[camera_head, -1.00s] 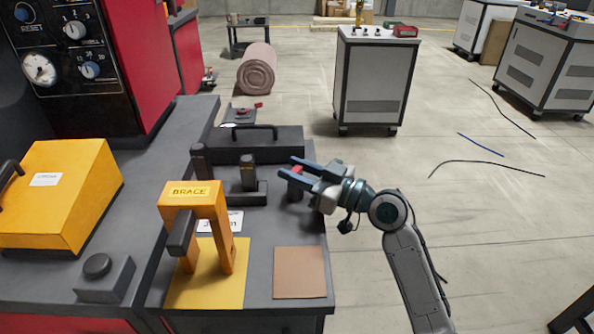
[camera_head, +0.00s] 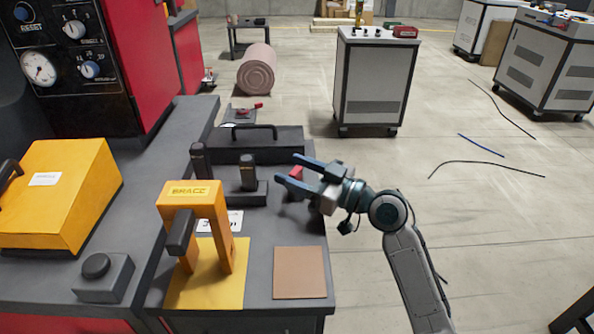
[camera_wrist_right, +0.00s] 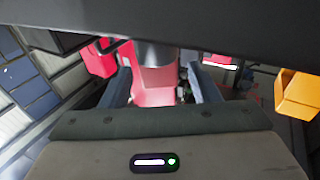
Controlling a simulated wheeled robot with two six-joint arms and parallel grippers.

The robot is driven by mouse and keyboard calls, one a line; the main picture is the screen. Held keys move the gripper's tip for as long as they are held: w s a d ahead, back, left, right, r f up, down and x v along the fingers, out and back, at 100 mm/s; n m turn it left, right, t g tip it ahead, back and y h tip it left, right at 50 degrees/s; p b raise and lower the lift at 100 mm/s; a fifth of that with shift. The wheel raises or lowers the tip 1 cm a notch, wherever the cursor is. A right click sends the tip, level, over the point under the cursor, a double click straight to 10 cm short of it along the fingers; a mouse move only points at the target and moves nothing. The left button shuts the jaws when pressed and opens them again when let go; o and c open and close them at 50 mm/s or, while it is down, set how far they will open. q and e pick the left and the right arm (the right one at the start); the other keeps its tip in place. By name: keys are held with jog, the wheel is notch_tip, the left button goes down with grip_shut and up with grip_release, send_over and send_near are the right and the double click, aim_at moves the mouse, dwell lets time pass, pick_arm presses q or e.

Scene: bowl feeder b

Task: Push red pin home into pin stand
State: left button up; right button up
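The red pin (camera_head: 296,172) shows as a small red piece between the fingers of my right gripper (camera_head: 291,170), near the bench's right edge. Its lower part is hidden by the lower finger, with a dark shape beneath it that may be the pin stand (camera_head: 293,194). I cannot tell how deep the pin sits. The right gripper's fingers are spread apart, pointing left. My left gripper is not in view.
A dark base with black upright posts (camera_head: 248,172) stands just left of the gripper. An orange brace (camera_head: 192,192) stands on a yellow mat (camera_head: 232,285) nearer me. A brown pad (camera_head: 300,272) lies to its right. A black handled case (camera_head: 255,146) lies behind.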

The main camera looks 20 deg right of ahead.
jog(key=b+v, duration=0.2)
jog(key=v, duration=0.8)
jog(key=shift+s+d, duration=0.25)
jog(key=shift+s, duration=0.05)
dwell(0.4)
